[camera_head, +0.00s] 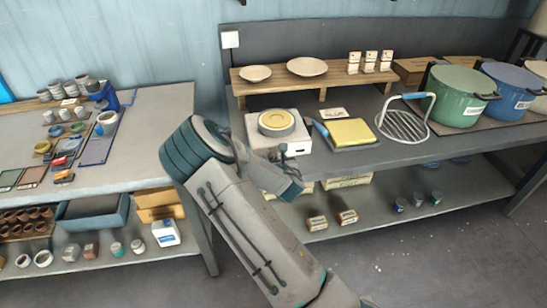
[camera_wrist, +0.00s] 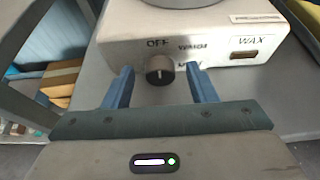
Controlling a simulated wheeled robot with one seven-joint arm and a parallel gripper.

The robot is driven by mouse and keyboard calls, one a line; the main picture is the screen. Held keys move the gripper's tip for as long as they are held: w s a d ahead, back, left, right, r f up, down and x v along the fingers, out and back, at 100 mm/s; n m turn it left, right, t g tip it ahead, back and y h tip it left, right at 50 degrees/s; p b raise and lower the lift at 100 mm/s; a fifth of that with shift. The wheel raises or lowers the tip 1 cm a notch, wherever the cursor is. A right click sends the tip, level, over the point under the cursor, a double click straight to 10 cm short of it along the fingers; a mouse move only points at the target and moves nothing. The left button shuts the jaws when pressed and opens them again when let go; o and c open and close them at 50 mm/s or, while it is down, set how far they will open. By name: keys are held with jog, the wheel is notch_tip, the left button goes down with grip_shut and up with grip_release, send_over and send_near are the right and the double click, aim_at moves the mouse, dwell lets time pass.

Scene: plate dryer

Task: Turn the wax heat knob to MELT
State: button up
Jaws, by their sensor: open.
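The wax heater (camera_head: 270,134) is a pale box with a round yellow-topped pot on it, on the right-hand bench in the head view. In the wrist view its front panel (camera_wrist: 115,45) carries a WAX label and a dark round knob (camera_wrist: 159,72). OFF is printed above the knob, with WARM and MELT at its right; MELT is partly hidden. The knob's exact pointing is too small to tell. My gripper (camera_wrist: 160,69) is open, its two blue fingers on either side of the knob with gaps showing. In the head view my arm hides the knob.
A yellow-topped pad (camera_head: 350,132) and a wire rack (camera_head: 404,125) stand right of the heater. Green (camera_head: 458,95) and blue (camera_head: 512,88) pots are farther right. A wooden riser (camera_head: 345,79) with plates runs behind. Another cluttered bench (camera_head: 150,120) is at left.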

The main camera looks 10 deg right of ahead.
jog(key=shift+w+f, duration=0.3)
jog(key=shift+w, duration=0.3)
jog(key=c, duration=0.9)
jog(key=shift+c, duration=0.2)
jog(key=shift+f+b, duration=0.1)
jog(key=shift+b, duration=0.25)
jog(key=m+y+b, duration=0.1)
jog(key=m+b, duration=0.1)
jog(key=b, duration=0.1)
jog(key=shift+d+f, duration=0.15)
jog(key=m+y+b, duration=0.1)
jog(key=m+b, duration=0.1)
jog(key=b, duration=0.1)
jog(key=shift+d+y, duration=0.1)
jog(key=shift+y, duration=0.3)
jog(key=shift+r, duration=0.2)
